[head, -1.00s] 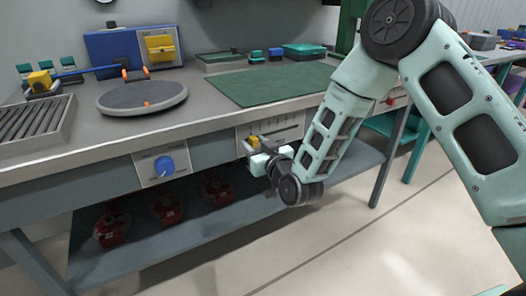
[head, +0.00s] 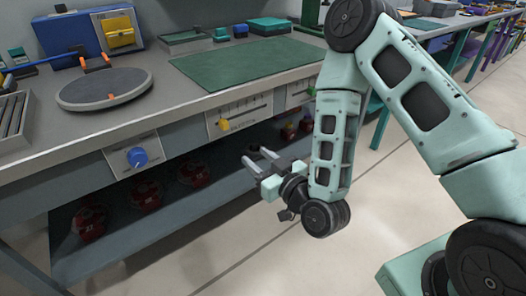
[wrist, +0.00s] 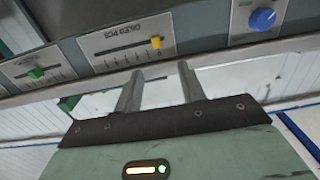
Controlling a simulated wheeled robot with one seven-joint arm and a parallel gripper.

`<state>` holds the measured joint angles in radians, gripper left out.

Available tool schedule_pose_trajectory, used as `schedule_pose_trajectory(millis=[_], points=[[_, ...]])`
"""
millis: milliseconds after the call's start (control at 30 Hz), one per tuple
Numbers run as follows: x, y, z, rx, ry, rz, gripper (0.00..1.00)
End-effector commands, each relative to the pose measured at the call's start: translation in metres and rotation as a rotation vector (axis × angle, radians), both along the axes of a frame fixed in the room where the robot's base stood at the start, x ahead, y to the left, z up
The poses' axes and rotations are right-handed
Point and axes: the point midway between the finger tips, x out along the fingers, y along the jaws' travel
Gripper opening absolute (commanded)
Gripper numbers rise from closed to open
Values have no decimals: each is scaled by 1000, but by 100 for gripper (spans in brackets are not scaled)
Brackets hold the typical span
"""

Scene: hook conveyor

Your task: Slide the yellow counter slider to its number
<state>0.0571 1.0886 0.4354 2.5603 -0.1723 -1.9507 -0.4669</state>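The yellow slider (head: 224,124) sits near the left end of a pale scale panel (head: 250,107) on the bench front in the head view. In the wrist view the yellow slider (wrist: 155,42) is at the panel's right end, because that view is turned round. The scale's numbers are too small to read surely. My gripper (head: 259,161) is open and empty, below and in front of the panel, apart from the slider. In the wrist view the two fingers of my gripper (wrist: 159,70) stand apart, with the slider just beyond their tips.
A blue knob (head: 137,157) is on the panel to the left, and a green slider (wrist: 37,73) is on another panel. The bench top (head: 168,103) overhangs the panels. Red items stand on the lower shelf (head: 170,215). The floor in front is clear.

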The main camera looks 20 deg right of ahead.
Motion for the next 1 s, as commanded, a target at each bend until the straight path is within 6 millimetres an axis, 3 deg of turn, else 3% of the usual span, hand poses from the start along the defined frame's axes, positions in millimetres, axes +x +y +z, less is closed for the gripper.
schedule_pose_trajectory(millis=[300, 833, 1000], points=[[-10, -4, 6, 15, -5, -14, 40], [-11, -5, 6, 16, -10, -16, 40], [-9, 9, 7, -7, 22, 42, 40]])
